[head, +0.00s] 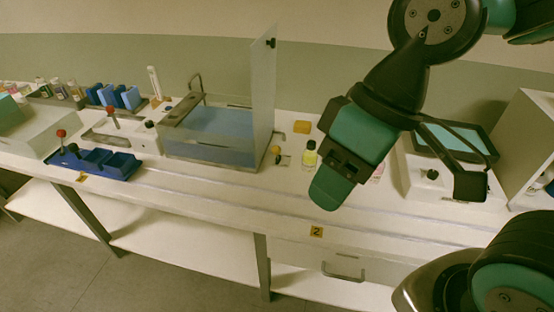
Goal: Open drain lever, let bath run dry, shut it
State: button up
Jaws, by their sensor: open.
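The bath (238,157) is a clear-walled tank on the bench left of centre, with blue liquid inside and a tall clear panel (263,85) standing up at its right side. A small lever with a yellow knob (276,150) stands just right of the bath; I cannot tell its position, or for certain that it is the drain lever. My gripper (328,192) hangs above the bench, right of the bath and lever, pointing down. It is open with nothing seen in it. The arm hides part of the bench behind it.
A small yellow-green bottle (309,156) and a yellow block (302,127) are near my gripper. A device with a dark-framed screen (455,138) is at right. Red-knobbed levers (110,112), a blue tray (120,166) and blue racks (120,97) are at left. The front bench strip is mostly clear.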

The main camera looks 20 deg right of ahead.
aim_at(276, 150)
jog(key=u, duration=0.8)
jog(key=i, duration=0.65)
jog(key=z, duration=0.7)
